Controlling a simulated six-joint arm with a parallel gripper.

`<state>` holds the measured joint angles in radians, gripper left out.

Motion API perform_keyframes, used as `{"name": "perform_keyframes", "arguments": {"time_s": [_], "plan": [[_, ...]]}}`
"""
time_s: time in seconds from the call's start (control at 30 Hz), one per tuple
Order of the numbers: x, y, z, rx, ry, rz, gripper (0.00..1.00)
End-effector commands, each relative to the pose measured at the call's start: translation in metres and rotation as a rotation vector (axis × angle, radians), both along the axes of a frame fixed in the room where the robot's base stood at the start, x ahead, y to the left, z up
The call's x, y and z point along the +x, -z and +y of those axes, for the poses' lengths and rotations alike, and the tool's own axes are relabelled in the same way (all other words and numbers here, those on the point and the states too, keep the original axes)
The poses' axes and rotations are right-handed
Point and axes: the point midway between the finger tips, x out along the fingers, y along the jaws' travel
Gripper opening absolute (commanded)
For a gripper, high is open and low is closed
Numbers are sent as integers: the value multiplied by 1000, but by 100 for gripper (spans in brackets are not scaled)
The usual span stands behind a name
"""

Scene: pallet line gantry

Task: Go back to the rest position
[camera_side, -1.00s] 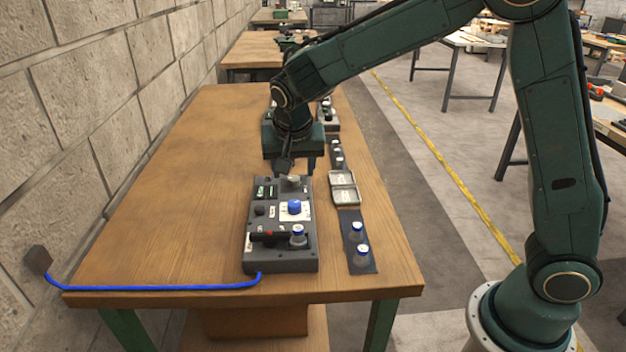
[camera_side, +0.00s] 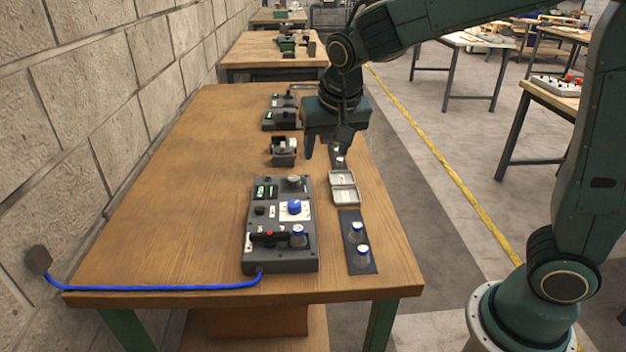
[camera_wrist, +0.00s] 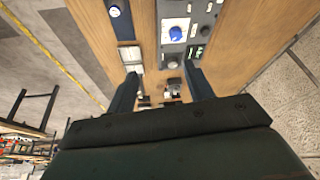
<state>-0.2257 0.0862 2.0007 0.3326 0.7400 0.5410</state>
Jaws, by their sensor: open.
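My gripper (camera_side: 322,150) is open and empty, held above the right side of the wooden table, behind the grey instrument box. In the wrist view its two fingers (camera_wrist: 162,92) stand well apart with nothing between them. The grey instrument box (camera_side: 262,228) sits at the near part of the table. It has a blue knob (camera_side: 295,207), a grey knob, small displays and a blue-capped vial (camera_side: 298,234) at its front right. The box also shows at the top of the wrist view (camera_wrist: 178,52).
Small dark devices (camera_side: 283,152) stand farther back. A blue cable (camera_side: 160,288) runs to the block wall. The table's left side is clear.

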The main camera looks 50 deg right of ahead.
Motion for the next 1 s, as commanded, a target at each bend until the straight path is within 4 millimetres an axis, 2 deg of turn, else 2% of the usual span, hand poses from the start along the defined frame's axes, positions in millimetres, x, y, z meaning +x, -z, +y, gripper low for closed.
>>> {"name": "perform_keyframes", "arguments": {"time_s": [0.2,0.5,0.8,1.0], "plan": [[-46,-26,-13,11,-106,-16,52],[-110,-45,-23,5,-261,-44,52],[-173,-47,-26,-21,-422,-77,52],[-207,-41,-25,-47,-514,-97,52]]}}
